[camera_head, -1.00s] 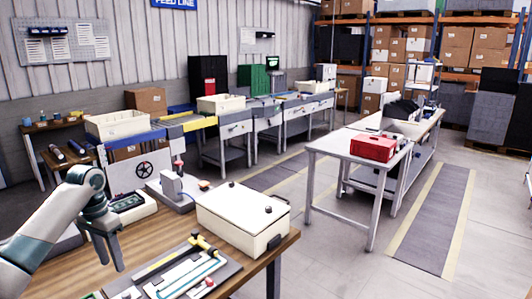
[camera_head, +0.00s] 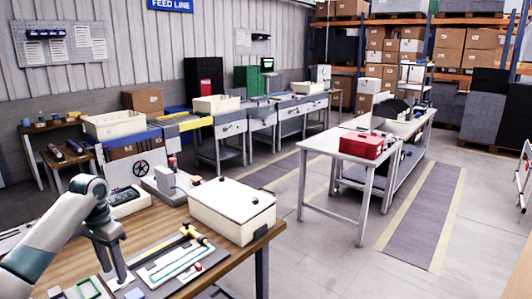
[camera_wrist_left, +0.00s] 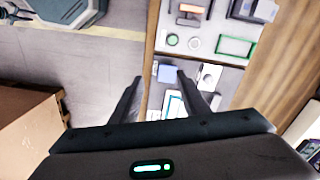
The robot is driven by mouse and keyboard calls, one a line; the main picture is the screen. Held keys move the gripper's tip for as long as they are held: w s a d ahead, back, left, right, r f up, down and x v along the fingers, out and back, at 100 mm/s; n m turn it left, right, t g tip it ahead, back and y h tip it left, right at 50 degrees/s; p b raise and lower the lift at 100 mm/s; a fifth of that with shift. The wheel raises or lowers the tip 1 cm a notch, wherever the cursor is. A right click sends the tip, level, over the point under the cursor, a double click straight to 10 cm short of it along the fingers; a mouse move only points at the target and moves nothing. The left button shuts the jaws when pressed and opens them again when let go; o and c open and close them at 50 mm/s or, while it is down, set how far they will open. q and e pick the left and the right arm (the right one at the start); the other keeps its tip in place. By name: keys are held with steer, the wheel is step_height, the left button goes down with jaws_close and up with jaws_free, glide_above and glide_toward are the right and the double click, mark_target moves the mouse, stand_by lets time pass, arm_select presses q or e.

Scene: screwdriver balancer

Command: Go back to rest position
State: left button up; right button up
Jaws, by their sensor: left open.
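My left gripper (camera_head: 120,270) hangs over the wooden bench (camera_head: 138,226), fingers pointing down, at the left edge of a grey board (camera_head: 208,262). In the left wrist view its two fingers (camera_wrist_left: 160,88) are apart with nothing held between them. The board carries a yellow-and-black tool (camera_head: 193,236) and a teal-lined white piece (camera_head: 172,266). Whether the fingertips touch anything is not clear. My right gripper is not in view.
A cream case (camera_head: 232,208) sits on the bench right of the board. A small upright device (camera_head: 172,180) stands behind. A green-framed part (camera_head: 88,289) lies near the front; it also shows in the left wrist view (camera_wrist_left: 236,46). A red box (camera_head: 362,145) is on another table.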

arm_select(q)
steer(key=s+d+f+m+t, duration=0.1)
steer(key=s+d+f, duration=0.75)
steer(key=f, duration=0.35)
steer(key=s+d+f+m, duration=0.1)
steer(key=s+d+f, duration=0.75)
steer(key=f, duration=0.35)
steer(key=s+d+f+n+t+h, duration=0.1)
steer(key=s+d, duration=0.2)
steer(key=s, duration=0.3)
steer(key=s+d+f+n+t, duration=0.1)
steer(key=s+d+f, duration=0.1)
steer(key=s, duration=0.4)
steer(key=s+a+r+n+y, duration=0.1)
steer(key=s+r, duration=0.1)
steer(key=s, duration=0.5)
steer(key=s+a+r+n, duration=0.1)
steer(key=s+a+n, duration=0.1)
steer(key=s, duration=0.5)
step_height(320, 180, down, 29)
steer(key=s, duration=0.1)
steer(key=s+a+f+g+b, duration=0.1)
steer(key=s+a+f, duration=0.1)
steer(key=s+f, duration=1.6)
steer(key=shift+s+a+m+g, duration=0.15)
steer(key=shift+a+m+g, duration=0.15)
steer(key=shift+g, duration=0.1)
